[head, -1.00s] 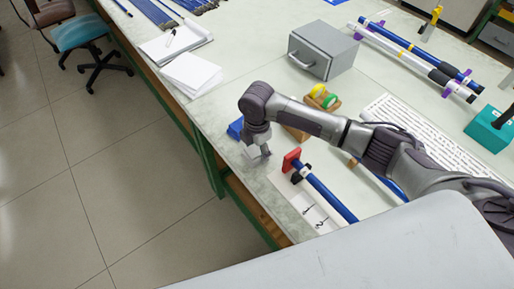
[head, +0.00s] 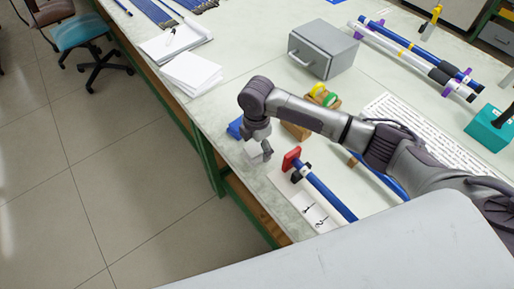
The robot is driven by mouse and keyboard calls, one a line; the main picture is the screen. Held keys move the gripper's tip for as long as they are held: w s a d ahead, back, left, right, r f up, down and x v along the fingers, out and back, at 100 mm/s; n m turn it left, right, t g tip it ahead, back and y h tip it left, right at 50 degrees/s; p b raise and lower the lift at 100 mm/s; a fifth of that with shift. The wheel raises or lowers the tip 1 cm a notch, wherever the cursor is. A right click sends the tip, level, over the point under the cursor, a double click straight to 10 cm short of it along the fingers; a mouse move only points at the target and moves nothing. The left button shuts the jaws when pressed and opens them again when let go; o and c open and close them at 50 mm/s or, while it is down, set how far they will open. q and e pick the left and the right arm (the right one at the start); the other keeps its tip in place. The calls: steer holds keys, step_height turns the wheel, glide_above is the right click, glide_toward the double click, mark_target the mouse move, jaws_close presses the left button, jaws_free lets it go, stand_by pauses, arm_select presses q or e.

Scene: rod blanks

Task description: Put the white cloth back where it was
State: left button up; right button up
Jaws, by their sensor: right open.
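My right gripper (head: 262,157) points down over the bench near its front left edge and is open. A small white piece (head: 252,150), which looks like the white cloth, lies on the bench right at its fingers. The gripper partly hides it, and I cannot tell whether the fingers touch it. My left gripper is not in view.
A blue block (head: 236,128) lies just behind the gripper. A blue rod (head: 328,196) with a red end stop (head: 291,158) lies to the right. A grey box (head: 322,52) and a white paper stack (head: 192,73) stand farther back on the bench (head: 225,105).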

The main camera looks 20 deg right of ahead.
mark_target(257, 149)
step_height(257, 149, up, 11)
steer(key=shift+b, duration=0.3)
steer(key=shift+a+f, duration=0.1)
steer(key=shift+f, duration=0.05)
stand_by(0.3)
